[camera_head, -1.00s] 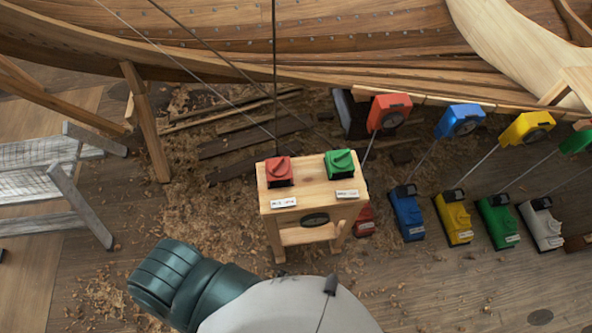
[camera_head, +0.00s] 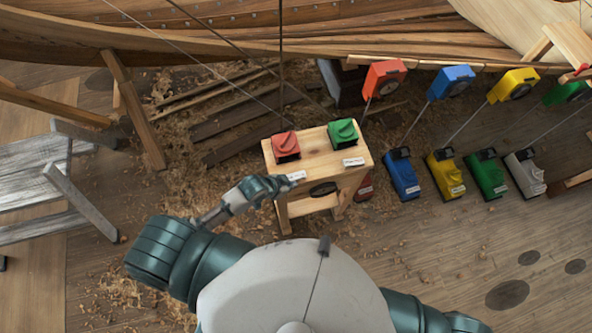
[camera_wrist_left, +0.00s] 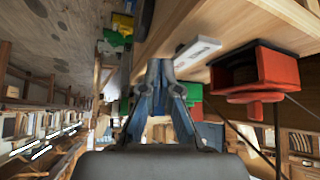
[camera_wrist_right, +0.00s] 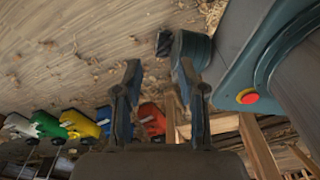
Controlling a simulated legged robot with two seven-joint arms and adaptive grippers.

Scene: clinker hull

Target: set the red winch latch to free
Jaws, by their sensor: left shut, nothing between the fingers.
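The red winch (camera_head: 285,147) with its red latch knob on top sits on the left of a small wooden stand (camera_head: 318,160). It also shows in the left wrist view (camera_wrist_left: 278,68), with its latch (camera_wrist_left: 254,97) beside the box. A white label (camera_head: 296,176) is on the stand's edge near it. My left gripper (camera_head: 284,183) is shut and empty at the stand's near left edge, below the red winch and apart from it. My right gripper (camera_wrist_right: 158,64) shows only in the right wrist view, open and empty.
A green winch (camera_head: 342,132) sits on the right of the same stand. Several coloured winches, one blue (camera_head: 402,178), stand on the floor to the right. The wooden hull (camera_head: 200,45) spans the back. A grey trestle (camera_head: 35,180) stands at left. Ropes run up behind the stand.

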